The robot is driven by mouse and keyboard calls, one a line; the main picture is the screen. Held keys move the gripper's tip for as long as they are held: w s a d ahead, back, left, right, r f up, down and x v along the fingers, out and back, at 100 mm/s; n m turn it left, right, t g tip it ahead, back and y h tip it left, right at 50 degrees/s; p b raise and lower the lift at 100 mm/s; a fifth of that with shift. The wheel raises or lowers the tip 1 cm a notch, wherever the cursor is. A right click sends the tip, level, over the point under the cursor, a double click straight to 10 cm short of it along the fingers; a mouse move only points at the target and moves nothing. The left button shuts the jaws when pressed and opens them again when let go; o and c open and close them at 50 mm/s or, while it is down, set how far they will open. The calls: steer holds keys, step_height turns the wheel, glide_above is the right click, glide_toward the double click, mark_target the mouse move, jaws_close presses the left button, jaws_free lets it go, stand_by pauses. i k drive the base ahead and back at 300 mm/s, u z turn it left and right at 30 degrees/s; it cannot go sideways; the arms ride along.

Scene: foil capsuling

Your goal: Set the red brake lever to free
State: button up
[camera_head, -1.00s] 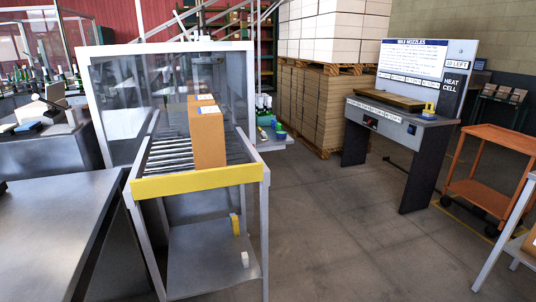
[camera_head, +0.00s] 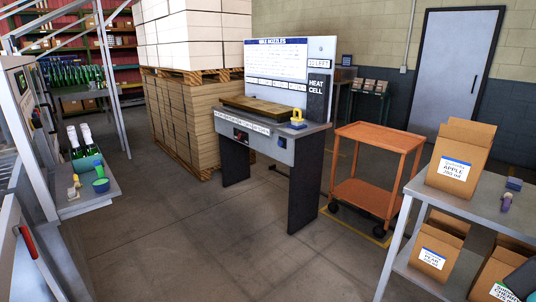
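A red bar-shaped handle (camera_head: 27,242) shows at the lower left edge, on a grey metal frame; I cannot tell whether it is the brake lever. No lever markings can be read. The orange two-shelf cart (camera_head: 375,133) stands on dark castors right of the bench, and I see no clear red lever on it.
A grey shelf with bottles (camera_head: 85,205) stands at left. Stacked pallets (camera_head: 190,115) stand behind the bench. A table with open cartons (camera_head: 465,155) is at right. The concrete floor (camera_head: 200,250) in the middle is clear.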

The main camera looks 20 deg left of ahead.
mark_target(18, 229)
steer(key=u, duration=0.3)
steer(key=i, duration=1.1)
steer(key=u, duration=1.2)
steer(key=i, duration=0.85)
steer(key=u, duration=1.25)
steer(key=i, duration=0.4)
steer(key=u, duration=0.2)
steer(key=k, duration=1.15)
steer(key=z, duration=1.15)
steer(key=i, duration=1.5)
steer(key=u, duration=0.4)
